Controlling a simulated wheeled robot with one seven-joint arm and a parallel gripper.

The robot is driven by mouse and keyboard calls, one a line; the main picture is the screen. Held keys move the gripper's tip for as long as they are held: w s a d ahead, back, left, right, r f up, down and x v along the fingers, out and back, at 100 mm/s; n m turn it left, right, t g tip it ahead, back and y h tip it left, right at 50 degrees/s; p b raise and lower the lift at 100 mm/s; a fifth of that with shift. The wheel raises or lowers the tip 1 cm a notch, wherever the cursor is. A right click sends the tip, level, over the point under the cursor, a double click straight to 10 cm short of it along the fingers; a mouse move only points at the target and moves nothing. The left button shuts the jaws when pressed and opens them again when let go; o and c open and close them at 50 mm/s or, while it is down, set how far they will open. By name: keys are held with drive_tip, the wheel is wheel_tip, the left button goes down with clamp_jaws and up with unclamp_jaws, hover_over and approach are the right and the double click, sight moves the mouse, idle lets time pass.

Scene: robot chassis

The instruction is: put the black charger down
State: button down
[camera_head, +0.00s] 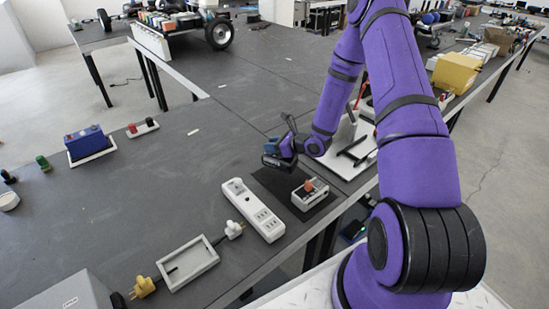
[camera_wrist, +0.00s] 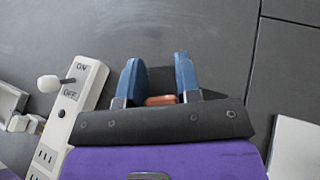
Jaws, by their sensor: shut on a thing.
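My gripper (camera_head: 279,150) is low over the table, at the far left edge of the black mat. In the wrist view, its two blue fingers (camera_wrist: 158,78) stand apart with a dark shape between them. I take this shape to be the black charger (camera_wrist: 162,82), held between the fingers. Its outline is hard to separate from the dark mat (camera_head: 272,180) behind it. In the head view the charger is not clearly distinct from the dark gripper parts. Whether it touches the table cannot be told.
A white power strip (camera_head: 252,208) lies left of the mat; it also shows in the wrist view (camera_wrist: 75,112). A grey box with a red knob (camera_head: 309,193) sits on the mat. A grey tray (camera_head: 188,264) lies nearer.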

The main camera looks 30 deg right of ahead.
sight(273, 155)
drive_tip(key=shift+f, duration=2.25)
drive_tip(key=shift+f, duration=0.1)
drive_tip(key=c, duration=0.8)
unclamp_jaws()
